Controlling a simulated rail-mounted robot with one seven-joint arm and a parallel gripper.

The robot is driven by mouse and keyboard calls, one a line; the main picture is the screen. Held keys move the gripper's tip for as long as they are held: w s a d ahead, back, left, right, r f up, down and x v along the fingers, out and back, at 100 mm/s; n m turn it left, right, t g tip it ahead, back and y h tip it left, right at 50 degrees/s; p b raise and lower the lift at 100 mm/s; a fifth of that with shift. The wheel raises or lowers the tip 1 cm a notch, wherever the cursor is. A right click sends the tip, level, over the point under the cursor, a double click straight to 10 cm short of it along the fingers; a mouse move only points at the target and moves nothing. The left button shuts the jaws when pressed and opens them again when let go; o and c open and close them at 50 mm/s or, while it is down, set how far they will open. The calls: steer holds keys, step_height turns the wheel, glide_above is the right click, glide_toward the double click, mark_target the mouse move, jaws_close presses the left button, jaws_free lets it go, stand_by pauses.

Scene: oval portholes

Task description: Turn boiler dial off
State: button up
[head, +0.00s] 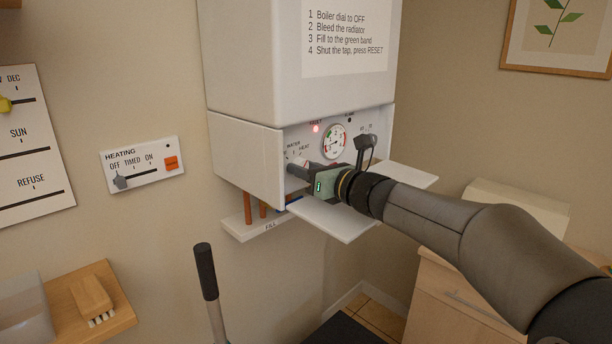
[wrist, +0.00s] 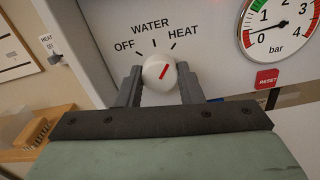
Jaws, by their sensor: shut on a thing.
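The line points up and to the right, toward the HEAT mark. OFF (wrist: 124,46) is printed to its upper left and WATER above it. My gripper (wrist: 159,84) has one finger on each side of the knob and is shut on it. In the head view, my gripper (head: 300,170) reaches to the lower panel of the white boiler (head: 300,55) and mostly hides the dial.
A pressure gauge (wrist: 278,25) and a red RESET button (wrist: 266,79) are right of the dial. An open white flap (head: 345,222) lies below my gripper. A heating control (head: 143,165) is on the wall at left, and a dark-handled lever (head: 205,272) stands in front.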

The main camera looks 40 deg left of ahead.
steer(key=n+b, duration=0.1)
steer(key=b, duration=0.1)
steer(key=n+b, duration=0.2)
steer(key=shift+f+n, duration=0.3)
steer(key=shift+f, duration=0.05)
steer(key=n+b, duration=0.4)
steer(key=shift+n+b, duration=0.3)
steer(key=shift+b, duration=0.05)
steer(key=n+b, duration=0.4)
steer(key=n, duration=0.1)
steer(key=shift+r, duration=0.15)
steer(key=shift+r+n+b, duration=0.1)
steer(key=shift+n+b, duration=0.9)
steer(key=shift+n, duration=0.6)
steer(key=o, duration=1)
steer(key=shift+r, duration=0.1)
steer(key=shift+c, duration=0.2)
steer(key=shift+d, duration=0.15)
